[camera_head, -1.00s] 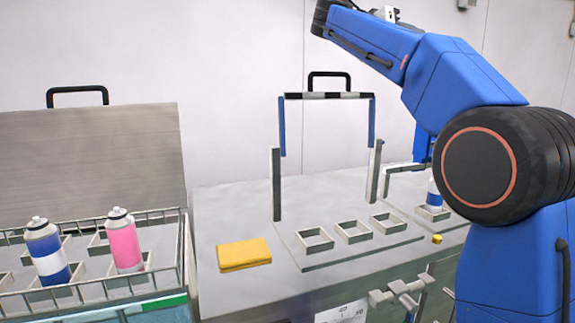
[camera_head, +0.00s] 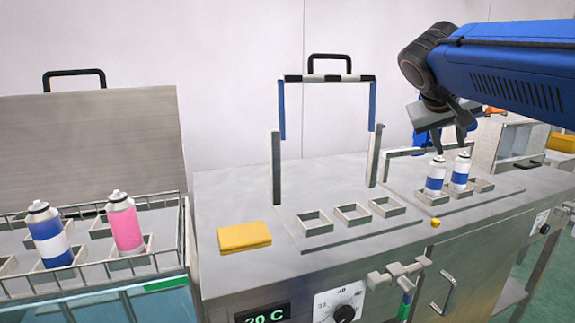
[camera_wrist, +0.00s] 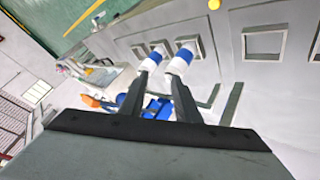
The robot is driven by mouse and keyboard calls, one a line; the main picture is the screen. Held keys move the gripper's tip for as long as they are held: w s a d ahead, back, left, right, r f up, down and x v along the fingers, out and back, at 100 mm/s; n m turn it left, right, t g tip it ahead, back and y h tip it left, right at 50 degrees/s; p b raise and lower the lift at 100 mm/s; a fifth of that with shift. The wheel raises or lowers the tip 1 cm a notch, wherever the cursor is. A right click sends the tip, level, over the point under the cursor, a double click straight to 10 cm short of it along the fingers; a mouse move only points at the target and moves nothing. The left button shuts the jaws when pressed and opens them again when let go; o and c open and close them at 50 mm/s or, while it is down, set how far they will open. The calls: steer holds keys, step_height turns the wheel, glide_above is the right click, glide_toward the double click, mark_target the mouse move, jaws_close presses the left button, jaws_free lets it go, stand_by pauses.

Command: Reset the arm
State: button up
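My gripper (camera_head: 450,146) is at the right of the head view, pointing down just above two blue-and-white spray cans. The cans, a left one (camera_head: 434,178) and a right one (camera_head: 461,172), stand upright in the right-hand row of square holders. In the wrist view my gripper (camera_wrist: 160,77) has its two dark fingers spread apart, with nothing visible held between them. The fingertips overlap the tops of the two cans (camera_wrist: 153,60) (camera_wrist: 182,61) there. I cannot tell whether they touch.
A wire-edged basin (camera_head: 186,250) at left holds a blue-white can (camera_head: 48,236) and a pink can (camera_head: 125,226). A yellow cloth (camera_head: 244,236) lies on the steel bench. Empty square holders (camera_head: 352,215) sit mid-bench beneath an upright frame (camera_head: 330,78).

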steer(key=s+a+f+n+y, duration=0.1)
steer(key=s+a+f+y, duration=0.2)
steer(key=s+f, duration=0.9)
steer(key=s+a+f+n+g+y, duration=0.1)
steer(key=s+a+f+y, duration=0.2)
steer(key=s+f, duration=0.9)
step_height(320, 180, down, 7)
steer(key=shift+s+a+r+y, duration=0.25)
steer(key=shift+a+y, duration=0.15)
steer(key=shift+a, duration=0.7)
